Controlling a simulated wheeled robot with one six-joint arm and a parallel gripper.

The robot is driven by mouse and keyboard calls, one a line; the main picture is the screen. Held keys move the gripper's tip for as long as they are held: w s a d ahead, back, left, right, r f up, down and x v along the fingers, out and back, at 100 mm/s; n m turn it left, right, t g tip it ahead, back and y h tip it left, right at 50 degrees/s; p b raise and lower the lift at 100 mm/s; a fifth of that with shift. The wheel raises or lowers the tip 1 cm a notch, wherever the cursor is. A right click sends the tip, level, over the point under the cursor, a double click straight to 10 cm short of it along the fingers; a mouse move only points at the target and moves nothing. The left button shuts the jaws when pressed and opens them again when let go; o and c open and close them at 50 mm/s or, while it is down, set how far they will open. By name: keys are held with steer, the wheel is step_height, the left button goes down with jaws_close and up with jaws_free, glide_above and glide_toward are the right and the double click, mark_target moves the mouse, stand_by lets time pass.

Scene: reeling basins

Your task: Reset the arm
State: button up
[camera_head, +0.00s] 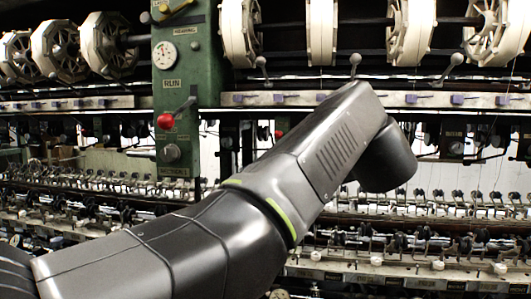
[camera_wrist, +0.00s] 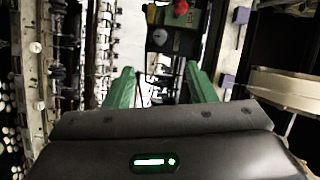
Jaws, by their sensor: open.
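My arm (camera_head: 240,210) reaches from the lower left across the middle of the head view, and its dark wrist end (camera_head: 385,160) lies in front of the reeling machine. My gripper's fingers do not show in the head view. In the wrist view my gripper (camera_wrist: 161,82) has two green fingers standing well apart, with nothing held between them. Beyond the fingers, part of the green control post with a red knob (camera_wrist: 181,8) shows at the top.
The green control post (camera_head: 172,120) carries a gauge, a red lever knob (camera_head: 166,121) and RUN lettering. White reels (camera_head: 101,42) line the top. Several levers stick up from the rail (camera_head: 280,99) behind my arm. Rows of small machine parts (camera_head: 440,200) fill the lower area.

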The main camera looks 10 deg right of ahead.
steer(key=shift+w, duration=0.15)
steer(key=w+f+p, duration=0.1)
steer(key=w+p, duration=0.2)
steer(key=w, duration=1)
steer(key=shift+w+d, duration=0.25)
steer(key=shift+d, duration=0.2)
